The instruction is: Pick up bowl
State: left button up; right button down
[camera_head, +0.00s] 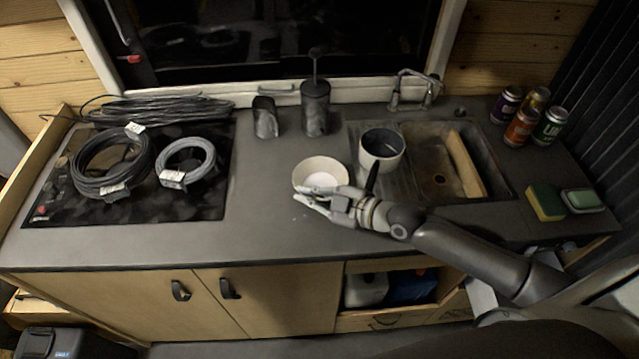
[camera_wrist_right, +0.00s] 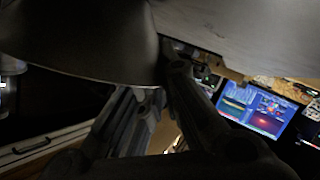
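A white bowl (camera_head: 320,172) sits on the grey counter near its middle, left of the sink. My right gripper (camera_head: 301,194) reaches in from the right, with its fingers at the bowl's near rim. In the wrist view, two dark fingers (camera_wrist_right: 160,88) spread upward in a V close to a large dark curved surface that looks like the bowl. Whether the fingertips touch or clamp the rim is hidden. My left gripper is in neither view.
A cup-like pot (camera_head: 382,150) stands right of the bowl by the sink (camera_head: 440,190). A dark cup (camera_head: 266,117) and a dark canister (camera_head: 315,108) stand behind. Coiled cables (camera_head: 112,160) lie on the hob. Cans (camera_head: 521,127) and sponges (camera_head: 546,202) are at right.

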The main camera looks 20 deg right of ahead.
jog(key=shift+r, duration=0.1)
dwell(0.4)
jog(key=shift+r, duration=0.1)
jog(key=shift+r+b, duration=0.45)
jog(key=shift+r, duration=0.65)
jog(key=s+a+r+p, duration=0.1)
jog(key=s+r+p, duration=0.2)
jog(key=s+r, duration=0.7)
jog(key=s, duration=0.3)
jog(key=shift+s+a+r, duration=0.25)
jog(key=shift+s+a, duration=0.1)
